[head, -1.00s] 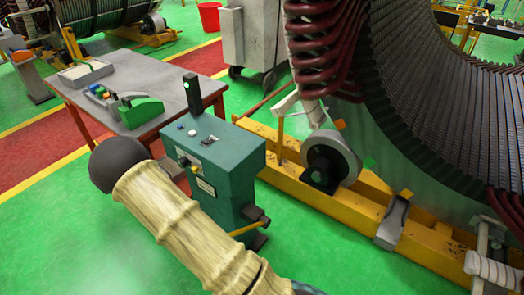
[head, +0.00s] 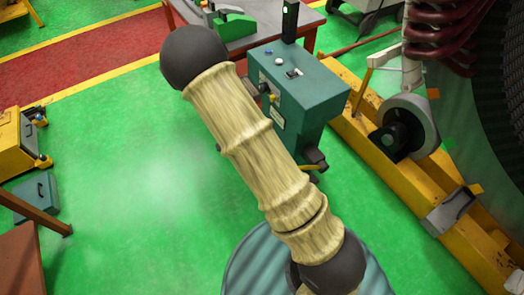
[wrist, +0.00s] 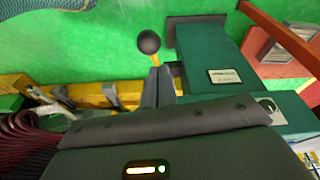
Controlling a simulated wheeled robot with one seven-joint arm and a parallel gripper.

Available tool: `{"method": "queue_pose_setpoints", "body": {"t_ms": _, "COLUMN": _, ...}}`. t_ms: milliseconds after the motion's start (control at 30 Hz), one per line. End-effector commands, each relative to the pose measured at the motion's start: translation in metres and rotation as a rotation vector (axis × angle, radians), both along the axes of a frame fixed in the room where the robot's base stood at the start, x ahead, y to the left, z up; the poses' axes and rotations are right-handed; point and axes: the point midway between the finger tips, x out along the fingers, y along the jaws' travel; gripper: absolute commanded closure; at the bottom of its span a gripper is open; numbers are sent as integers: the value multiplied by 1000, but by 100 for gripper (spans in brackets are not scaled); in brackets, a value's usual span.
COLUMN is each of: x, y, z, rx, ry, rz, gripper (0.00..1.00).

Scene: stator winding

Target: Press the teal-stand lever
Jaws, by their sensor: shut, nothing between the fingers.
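The teal stand (head: 312,97) is a box with buttons on top, upright on the green floor in the head view. In the wrist view its teal side with a white label (wrist: 205,65) fills the upper right. The lever (wrist: 149,43) is a yellow rod with a black ball knob, in the upper middle of the wrist view. My gripper (wrist: 157,72) has its two grey fingers together and empty, their tips just below the knob in that picture and close to the rod. I cannot tell whether they touch it. In the head view my arm hides the gripper and most of the lever.
A yellow rail frame (head: 400,185) with a grey roller (head: 408,125) runs right of the stand. The large stator (head: 490,80) rises beyond it. A grey table (head: 260,38) is behind the stand. Green floor left of the stand is clear up to a yellow cart (head: 22,143).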

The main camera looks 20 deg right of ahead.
Motion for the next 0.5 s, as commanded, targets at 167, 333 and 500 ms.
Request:
{"method": "queue_pose_setpoints", "body": {"t_ms": 167, "x": -4, "y": 18, "z": 17, "rx": 0, "ry": -2, "rz": 4, "gripper": 100}}
{"method": "queue_pose_setpoints", "body": {"t_ms": 333, "x": -5, "y": 23, "z": 22, "rx": 0, "ry": -2, "rz": 1, "gripper": 100}}
{"method": "queue_pose_setpoints", "body": {"t_ms": 500, "x": -5, "y": 23, "z": 22, "rx": 0, "ry": -1, "rz": 0, "gripper": 100}}
